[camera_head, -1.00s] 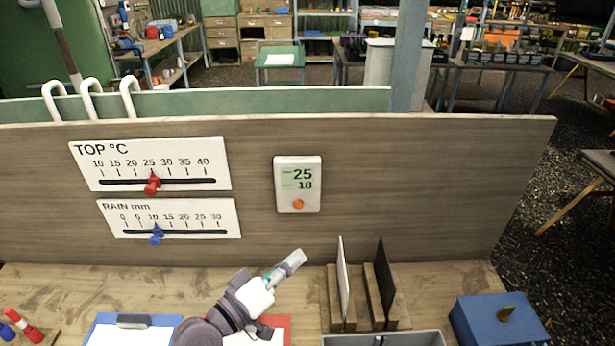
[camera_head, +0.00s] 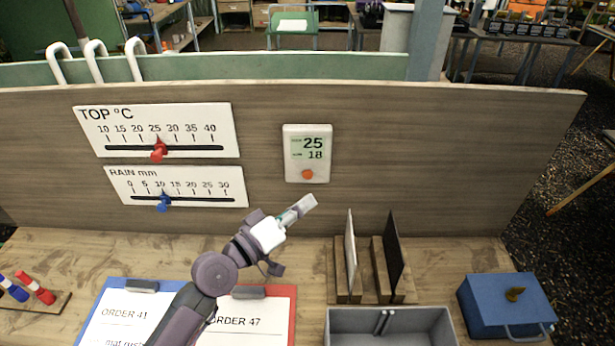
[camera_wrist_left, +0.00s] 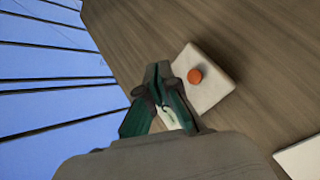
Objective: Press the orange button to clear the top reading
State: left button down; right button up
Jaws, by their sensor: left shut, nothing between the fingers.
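The white reading unit (camera_head: 307,165) is fixed to the upright wooden panel, showing 25 above 18. Its round orange button (camera_head: 307,174) is near its lower edge. In the left wrist view the orange button (camera_wrist_left: 195,76) sits on the white unit (camera_wrist_left: 210,92), just beyond and to the right of the fingertips. My left gripper (camera_head: 309,202) is shut and empty, below the button in the head view and apart from it. It also shows in the left wrist view (camera_wrist_left: 160,72), its fingers together and covering part of the unit. My right gripper is not in view.
The TOP slider board (camera_head: 190,150) and RAIN slider board (camera_head: 205,199) are left of the unit. Below are two clipboards (camera_head: 141,287), a wooden rack with upright plates (camera_head: 341,275), a grey tray (camera_head: 450,325) and a blue box (camera_head: 505,293).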

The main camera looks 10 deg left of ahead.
aim_at(308, 175)
pick_arm(q)
jog(key=w, duration=0.2)
jog(key=w+a+b, duration=0.1)
jog(key=w, duration=0.1)
jog(key=shift+w, duration=0.35)
dwell(0.7)
jog(key=shift+w, duration=0.15)
dwell(0.4)
jog(key=shift+w+b, duration=0.25)
jog(key=shift+b, duration=0.05)
jog(key=shift+w+a, duration=0.1)
jog(key=shift+w, duration=0.3)
dwell(0.6)
jog(key=shift+s, duration=0.85)
